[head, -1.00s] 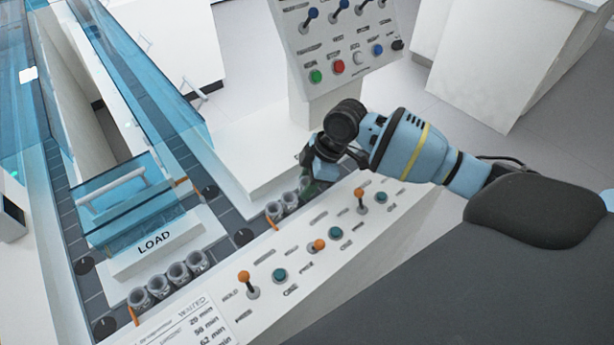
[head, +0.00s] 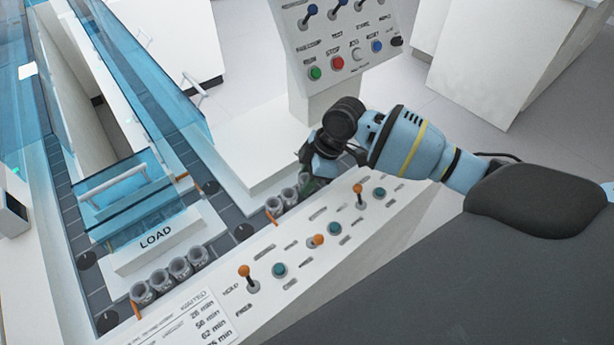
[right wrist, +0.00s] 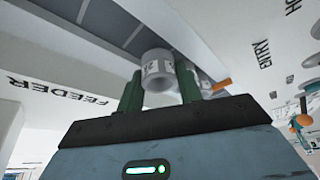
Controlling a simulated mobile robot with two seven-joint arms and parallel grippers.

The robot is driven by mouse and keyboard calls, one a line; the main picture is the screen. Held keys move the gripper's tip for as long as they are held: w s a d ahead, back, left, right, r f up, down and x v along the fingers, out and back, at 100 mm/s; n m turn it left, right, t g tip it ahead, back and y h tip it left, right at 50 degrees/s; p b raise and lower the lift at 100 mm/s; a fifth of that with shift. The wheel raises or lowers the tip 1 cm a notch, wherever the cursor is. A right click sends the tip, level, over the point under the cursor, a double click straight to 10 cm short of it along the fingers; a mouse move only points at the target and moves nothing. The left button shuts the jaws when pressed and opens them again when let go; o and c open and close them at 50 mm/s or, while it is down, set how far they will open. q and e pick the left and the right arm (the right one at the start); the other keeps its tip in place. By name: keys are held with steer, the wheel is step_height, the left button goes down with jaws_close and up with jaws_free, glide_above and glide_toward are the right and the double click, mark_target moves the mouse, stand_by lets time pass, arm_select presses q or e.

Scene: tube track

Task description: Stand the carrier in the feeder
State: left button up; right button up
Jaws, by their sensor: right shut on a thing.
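My right gripper (head: 310,184) is low over the lane behind the control desk, at the end of a short row of carriers (head: 283,200). In the right wrist view its green fingers (right wrist: 160,92) are shut on a pale grey carrier (right wrist: 157,66), a short open-ended tube with dark marks. My left gripper is not in view.
More carriers (head: 170,276) stand in a row in front of the LOAD block (head: 153,240). The control desk (head: 300,262) has orange-knobbed levers and lies close under my right arm. A button panel (head: 345,40) rises behind the gripper. An orange stop (right wrist: 221,85) shows beside the held carrier.

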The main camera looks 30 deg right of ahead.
steer(key=shift+f, duration=0.3)
steer(key=shift+s+f, duration=0.15)
steer(key=shift+f, duration=0.25)
stand_by(0.6)
steer(key=o, duration=0.7)
steer(key=shift+s+f, duration=0.1)
steer(key=shift+o, duration=0.2)
steer(key=shift+f, duration=0.1)
steer(key=shift+o, duration=0.5)
steer(key=p+v, duration=0.1)
steer(key=v, duration=0.7)
steer(key=shift+r, duration=0.45)
steer(key=shift+w+a, duration=0.15)
steer(key=shift+w, duration=0.1)
